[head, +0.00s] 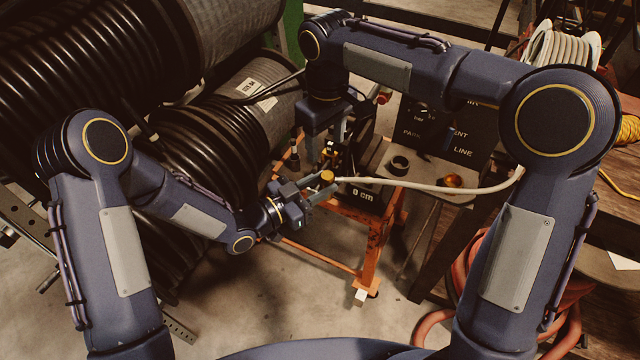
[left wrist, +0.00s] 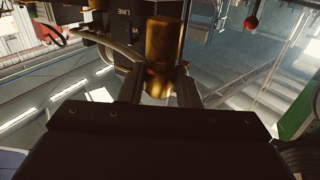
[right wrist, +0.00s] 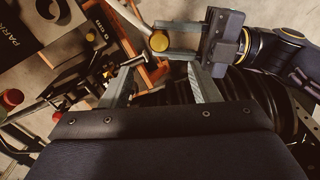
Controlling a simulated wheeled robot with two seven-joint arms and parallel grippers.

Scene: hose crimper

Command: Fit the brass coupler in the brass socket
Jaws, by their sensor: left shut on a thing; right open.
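The brass coupler (head: 327,176) is held upright between the fingers of my left gripper (head: 318,190), above the orange stand. It fills the gap between the fingers in the left wrist view (left wrist: 163,42), and its round yellow top shows in the right wrist view (right wrist: 159,41). A pale hose (head: 430,187) runs right from beside the coupler. A round brass piece with a dark centre (head: 449,181), seemingly the brass socket, sits on the grey bench top, apart from the coupler. My right gripper (head: 321,148) points down behind the coupler; its fingers are apart and empty in the right wrist view (right wrist: 160,85).
A black ring (head: 398,165) sits on the grey bench left of the brass piece. A block marked 0 cm (head: 362,195) is on the orange stand (head: 376,235). Large black hose reels (head: 205,140) crowd the left. Bare floor lies in front of the stand.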

